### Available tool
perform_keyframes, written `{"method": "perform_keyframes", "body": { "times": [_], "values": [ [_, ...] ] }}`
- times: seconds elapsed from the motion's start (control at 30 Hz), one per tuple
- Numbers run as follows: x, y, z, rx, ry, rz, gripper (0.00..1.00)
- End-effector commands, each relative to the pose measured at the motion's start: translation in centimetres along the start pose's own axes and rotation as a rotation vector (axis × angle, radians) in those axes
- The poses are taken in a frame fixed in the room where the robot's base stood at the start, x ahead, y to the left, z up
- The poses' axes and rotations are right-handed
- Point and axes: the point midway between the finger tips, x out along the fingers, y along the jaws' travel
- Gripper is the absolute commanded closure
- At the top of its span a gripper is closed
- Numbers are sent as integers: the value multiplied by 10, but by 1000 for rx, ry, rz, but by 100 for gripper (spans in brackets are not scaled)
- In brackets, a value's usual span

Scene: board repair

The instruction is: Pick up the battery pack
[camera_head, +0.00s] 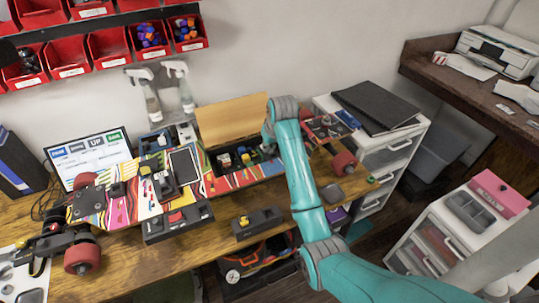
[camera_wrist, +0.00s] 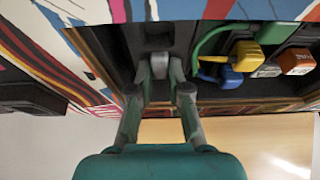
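In the wrist view my gripper (camera_wrist: 160,75) reaches into the open dark compartment of the painted board. Its fingertips lie either side of a small grey block on a dark item (camera_wrist: 158,38), which may be the battery pack; I cannot tell whether they touch it. To its right in the compartment are a yellow-and-blue connector (camera_wrist: 226,70), a green part (camera_wrist: 278,32) and an orange block (camera_wrist: 297,61). In the head view my arm hides the fingertips, above the open compartment (camera_head: 222,183) of the board (camera_head: 122,212).
The compartment's wooden lid (camera_head: 230,120) stands raised behind it. Black boxes with coloured switches (camera_head: 178,222) (camera_head: 257,223) sit at the table's front edge. Spray bottles (camera_head: 150,100) stand by the wall, below red bins (camera_head: 108,47). A white drawer unit (camera_head: 385,152) is at the right.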

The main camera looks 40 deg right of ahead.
Motion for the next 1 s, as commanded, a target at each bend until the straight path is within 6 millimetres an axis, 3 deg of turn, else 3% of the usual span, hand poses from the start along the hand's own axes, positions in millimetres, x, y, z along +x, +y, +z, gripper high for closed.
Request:
{"method": "perform_keyframes", "body": {
  "times": [0.47, 1.0],
  "values": [
    [-7, 0, -4, 0, 4, 1, 100],
    [-85, 0, -36, 0, 4, 1, 100]
  ]
}}
